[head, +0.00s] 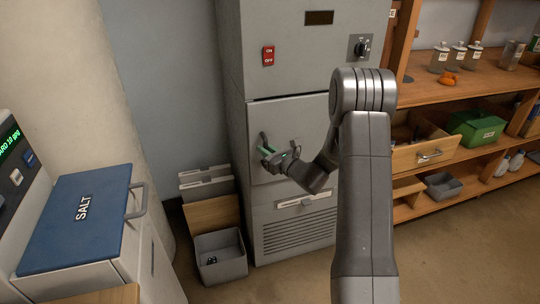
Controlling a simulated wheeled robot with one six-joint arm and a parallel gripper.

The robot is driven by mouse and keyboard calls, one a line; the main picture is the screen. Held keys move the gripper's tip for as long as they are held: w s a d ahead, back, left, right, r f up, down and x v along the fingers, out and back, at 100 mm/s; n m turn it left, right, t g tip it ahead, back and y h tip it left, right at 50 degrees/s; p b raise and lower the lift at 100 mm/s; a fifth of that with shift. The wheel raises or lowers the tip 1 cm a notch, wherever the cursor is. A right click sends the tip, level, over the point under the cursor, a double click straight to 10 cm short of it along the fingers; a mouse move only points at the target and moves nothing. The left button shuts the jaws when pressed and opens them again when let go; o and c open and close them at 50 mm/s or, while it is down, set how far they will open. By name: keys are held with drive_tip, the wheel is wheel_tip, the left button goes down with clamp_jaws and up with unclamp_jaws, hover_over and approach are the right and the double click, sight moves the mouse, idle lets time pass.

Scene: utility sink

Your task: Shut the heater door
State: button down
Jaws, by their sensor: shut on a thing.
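The heater (300,50) is a tall grey cabinet in the middle of the head view. Its door (286,112) is the plain grey panel below the upper section. The door looks flush or nearly flush with the front; I cannot tell whether a small gap is left. My gripper (266,148), with green parts, is at the door's left side, in front of the panel. Its jaws are shut on a part of the door, likely a handle, which the fingers hide. My arm covers the door's right side.
A red on/off switch (268,56) and a black knob (361,47) are on the heater above. A grey bin (221,260) stands at its lower left. A blue-lidded salt box (78,215) is at left. Wooden shelves with an open drawer (424,155) are at right.

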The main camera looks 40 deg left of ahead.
drive_tip(key=shift+w+a+r, duration=0.15)
drive_tip(key=shift+a+r, duration=0.1)
drive_tip(key=c, duration=1.5)
unclamp_jaws()
drive_tip(key=shift+a+f, duration=0.1)
drive_tip(key=shift+a, duration=0.05)
drive_tip(key=shift+f, duration=0.1)
drive_tip(key=shift+d+f, duration=0.1)
drive_tip(key=shift+d, duration=0.15)
drive_tip(key=s+d, duration=0.2)
drive_tip(key=d, duration=1.1)
drive_tip(key=shift+s+r+b, duration=0.2)
drive_tip(key=shift+s+b, duration=0.15)
drive_tip(key=shift+b, duration=0.05)
